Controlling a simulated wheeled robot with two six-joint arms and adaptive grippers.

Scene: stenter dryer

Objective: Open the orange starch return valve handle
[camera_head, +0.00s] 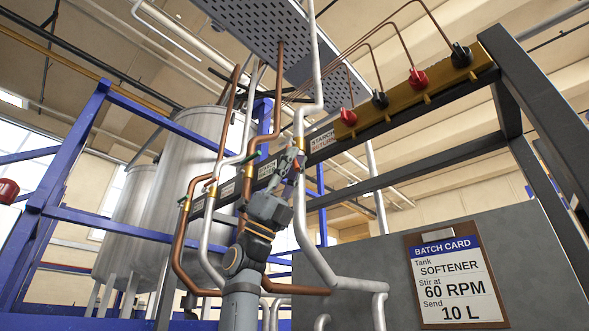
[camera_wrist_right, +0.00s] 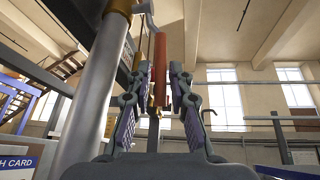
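My right gripper (camera_head: 287,165) is raised among the pipes, near a brass valve fitting (camera_head: 299,143) on a light grey pipe. In the right wrist view, an orange-red bar (camera_wrist_right: 161,62), which looks like the valve handle, stands upright between the two fingers of this gripper (camera_wrist_right: 160,85). The fingers are apart, with a narrow gap visible on each side of the bar. I cannot make the handle out in the head view, where the gripper covers that spot. My left gripper is not in view.
Copper pipes (camera_head: 179,250) and grey pipes (camera_head: 313,245) run close around my right arm. A dark rail with labels (camera_head: 323,140) passes behind the gripper. A batch card (camera_head: 455,280) hangs on a grey panel (camera_head: 365,262). Red and black knobs (camera_head: 418,79) line a yellow beam.

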